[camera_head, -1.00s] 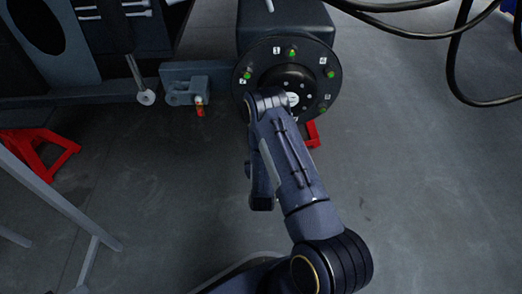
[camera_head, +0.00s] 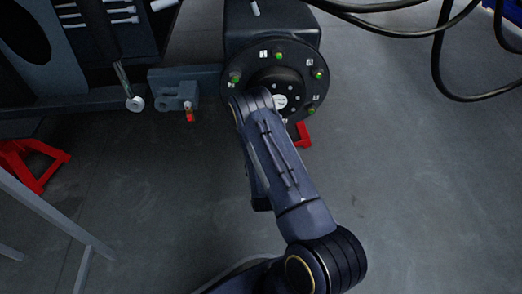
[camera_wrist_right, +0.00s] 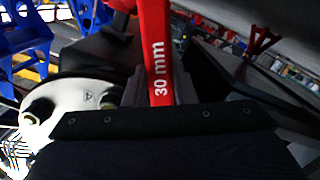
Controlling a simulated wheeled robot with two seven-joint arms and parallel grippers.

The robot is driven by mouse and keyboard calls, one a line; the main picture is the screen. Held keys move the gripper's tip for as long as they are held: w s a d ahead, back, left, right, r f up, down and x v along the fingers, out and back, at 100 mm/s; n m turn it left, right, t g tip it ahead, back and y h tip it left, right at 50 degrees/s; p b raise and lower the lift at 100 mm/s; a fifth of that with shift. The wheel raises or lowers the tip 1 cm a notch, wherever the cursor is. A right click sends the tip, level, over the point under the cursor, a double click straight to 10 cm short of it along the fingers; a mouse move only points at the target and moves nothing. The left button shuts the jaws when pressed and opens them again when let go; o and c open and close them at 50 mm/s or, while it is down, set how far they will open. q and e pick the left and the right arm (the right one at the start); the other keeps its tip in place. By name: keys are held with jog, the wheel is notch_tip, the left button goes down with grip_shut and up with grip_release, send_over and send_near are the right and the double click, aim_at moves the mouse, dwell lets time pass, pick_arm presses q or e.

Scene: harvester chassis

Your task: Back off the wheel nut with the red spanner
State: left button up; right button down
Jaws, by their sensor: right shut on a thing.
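The black round wheel hub (camera_head: 262,60) faces me in the head view, with several green-marked nuts around its rim. One wheel nut (camera_head: 279,55) is at the top, another (camera_head: 317,73) at the upper right and another (camera_head: 235,77) at the left. My right arm reaches up to the hub's lower left and hides that part of the rim and its own gripper. In the right wrist view, my right gripper (camera_wrist_right: 160,92) is shut on the red spanner (camera_wrist_right: 160,50), marked 30 mm. The spanner's far end is out of view, so its seating on a nut cannot be told. My left gripper is not in view.
A grey bracket (camera_head: 175,92) with a red-tipped pin juts out left of the hub. Red stands (camera_head: 30,160) are at the left and below the hub (camera_head: 303,134). Black cables (camera_head: 437,70) hang at the upper right. The floor at right is clear.

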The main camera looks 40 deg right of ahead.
jog(key=shift+s+d+r+n+p, duration=0.2)
jog(key=shift+s+d+r+n, duration=0.15)
jog(key=shift+d+r+n, duration=0.15)
jog(key=shift+s+d+r+n+p, duration=0.15)
jog(key=shift+s+d+r+n, duration=0.2)
jog(key=shift+d, duration=0.2)
jog(key=shift+w+f, duration=0.1)
